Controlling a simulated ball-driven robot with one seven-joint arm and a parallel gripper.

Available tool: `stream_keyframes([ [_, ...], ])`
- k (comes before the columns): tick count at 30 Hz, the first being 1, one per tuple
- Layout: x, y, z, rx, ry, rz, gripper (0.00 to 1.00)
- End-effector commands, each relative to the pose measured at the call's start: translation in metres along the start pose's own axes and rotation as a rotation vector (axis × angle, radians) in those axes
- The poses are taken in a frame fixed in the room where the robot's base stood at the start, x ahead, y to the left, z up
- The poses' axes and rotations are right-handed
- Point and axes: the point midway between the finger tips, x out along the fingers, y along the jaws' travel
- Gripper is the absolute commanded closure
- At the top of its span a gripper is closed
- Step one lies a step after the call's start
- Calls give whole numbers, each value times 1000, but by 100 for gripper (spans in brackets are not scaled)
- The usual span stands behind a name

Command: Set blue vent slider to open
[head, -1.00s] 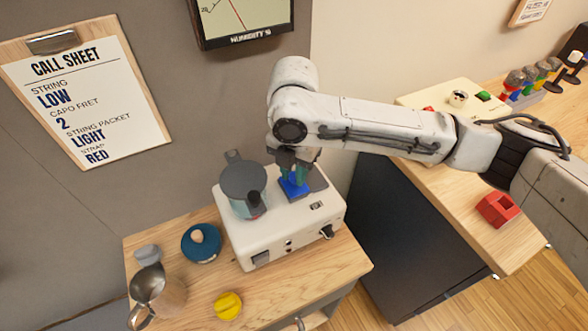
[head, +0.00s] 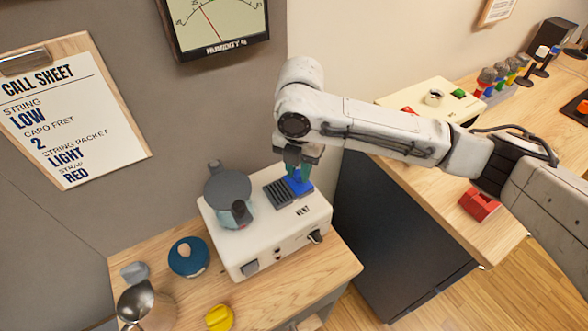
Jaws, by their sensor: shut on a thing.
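The blue vent slider (head: 299,186) sits on top of the white machine (head: 262,259), at the right end of its dark vent. My gripper (head: 298,170) comes down from above and is shut on the slider's upper part. Dark vent slats (head: 279,194) show uncovered to the left of the slider. The label on the machine's front edge below the slider reads like VENT. The fingertips partly hide the top of the slider.
A grey-lidded jug (head: 229,192) stands on the machine left of the vent. A blue round item (head: 188,257), a metal pitcher (head: 146,306) and a yellow object (head: 219,318) stand on the wooden counter. A red block (head: 479,204) lies on the right-hand counter.

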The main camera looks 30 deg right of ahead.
Motion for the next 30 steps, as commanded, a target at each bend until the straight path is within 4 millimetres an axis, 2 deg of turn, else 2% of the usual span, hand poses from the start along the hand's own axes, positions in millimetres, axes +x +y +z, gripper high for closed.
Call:
stream_keyframes([
  [1, -1, -2, 4, 6, -7, -4, 75],
  [9, 0, -2, 3, 5, -5, -4, 50],
  [19, -6, -1, 2, 3, -4, -2, 50],
  [23, -24, 0, 2, 2, -5, 0, 50],
  [30, -71, 0, 3, 3, -6, -1, 50],
])
